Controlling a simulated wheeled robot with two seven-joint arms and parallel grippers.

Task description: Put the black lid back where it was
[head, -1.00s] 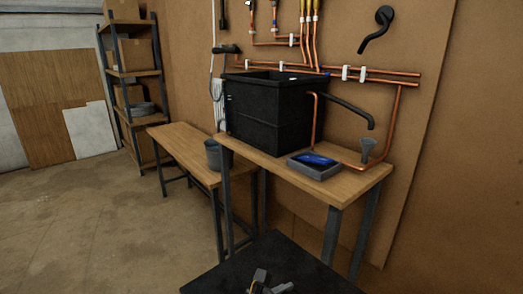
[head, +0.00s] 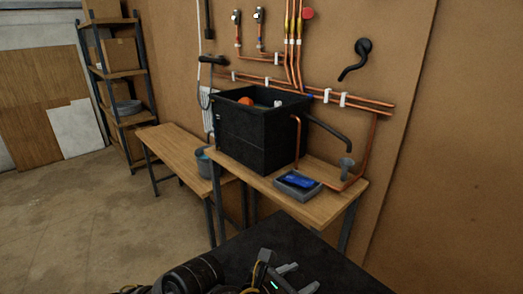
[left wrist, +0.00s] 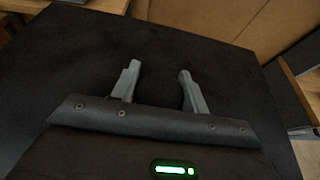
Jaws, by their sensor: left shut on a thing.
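The black lid (head: 281,234) is a broad flat dark panel at the bottom of the head view. It fills most of the left wrist view (left wrist: 225,48). My left gripper (head: 299,277) is over the lid, and its two grey fingers also show in the left wrist view (left wrist: 158,72), some way apart. It is shut on the lid; the part between the fingers is hard to make out against the black. The black tank (head: 245,143) stands on the wooden bench with its top open. An orange ball-like thing (head: 245,101) shows inside it. My right gripper is not in view.
On the bench (head: 316,211) right of the tank are a grey tray (head: 290,193) with a blue thing (head: 300,181) in it and a grey funnel (head: 346,168). Copper pipes (head: 350,103) and a black pipe (head: 330,133) run close by.

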